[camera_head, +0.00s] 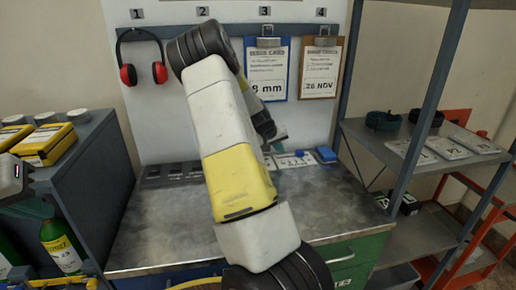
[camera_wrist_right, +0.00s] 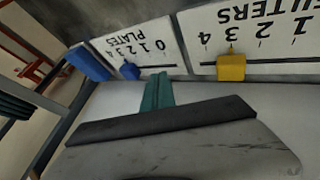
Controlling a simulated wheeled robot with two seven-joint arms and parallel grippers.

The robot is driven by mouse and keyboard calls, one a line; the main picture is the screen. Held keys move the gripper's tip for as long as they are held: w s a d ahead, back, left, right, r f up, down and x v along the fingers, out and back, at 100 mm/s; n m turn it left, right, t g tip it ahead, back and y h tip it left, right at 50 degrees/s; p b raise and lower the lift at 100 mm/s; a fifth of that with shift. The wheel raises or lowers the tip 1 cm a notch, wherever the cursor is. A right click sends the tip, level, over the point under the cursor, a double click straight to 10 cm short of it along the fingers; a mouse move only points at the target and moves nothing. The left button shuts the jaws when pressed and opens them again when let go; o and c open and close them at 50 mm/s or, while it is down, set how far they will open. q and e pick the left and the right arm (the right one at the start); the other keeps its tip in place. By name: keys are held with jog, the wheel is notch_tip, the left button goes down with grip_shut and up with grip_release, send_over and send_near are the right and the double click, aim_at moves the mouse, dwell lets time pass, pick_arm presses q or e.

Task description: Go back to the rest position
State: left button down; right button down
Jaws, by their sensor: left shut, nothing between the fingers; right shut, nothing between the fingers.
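My right arm rises across the middle of the head view, bends at the top and reaches down behind itself. My right gripper (camera_head: 279,138) is small there, over the back of the bench, and partly hidden by the arm. In the right wrist view its green fingers (camera_wrist_right: 157,88) are together with nothing between them, pointing towards the white counter boards. My left gripper (camera_head: 14,180) shows only in part at the left edge of the head view, beside the grey cabinet. It is shut and empty; its fingertips are hard to make out.
The metal bench (camera_head: 160,225) has a mostly clear top. Red earmuffs (camera_head: 143,73) and two clipboards, one blue (camera_head: 267,72) and one brown (camera_head: 320,72), hang behind. The left cabinet holds yellow boxes (camera_head: 42,145). A grey shelf (camera_head: 400,150) stands right. A yellow slider (camera_wrist_right: 231,67) sits on the filters board.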

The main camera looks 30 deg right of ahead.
jog(key=v, duration=0.8)
